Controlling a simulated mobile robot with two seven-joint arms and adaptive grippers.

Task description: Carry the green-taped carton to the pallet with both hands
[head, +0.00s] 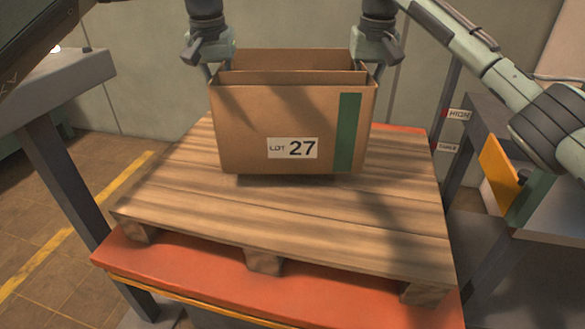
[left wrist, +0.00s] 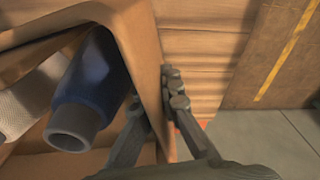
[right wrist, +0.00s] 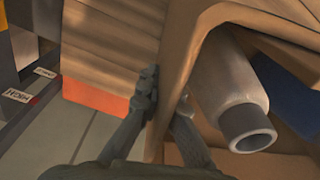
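The brown carton (head: 245,125), with a green tape strip (head: 347,133) and a "LOT 27" label, is upright and open-topped over the wooden pallet (head: 280,220). A dark shadow lies under its front edge; I cannot tell if it touches the boards. My left gripper (head: 212,72) is shut on the carton's left wall, one finger inside and one outside, as the left wrist view (left wrist: 160,105) shows. My right gripper (head: 376,72) is shut likewise on the right wall, seen in the right wrist view (right wrist: 168,105). Both fingertips are partly hidden in the head view.
Inside the carton are a blue cylinder (left wrist: 95,85) and a pale cylinder (right wrist: 230,90). The pallet lies on an orange platform (head: 200,270). A grey table (head: 60,85) stands at left, and equipment with an orange panel (head: 498,172) at right. Bare boards lie in front of the carton.

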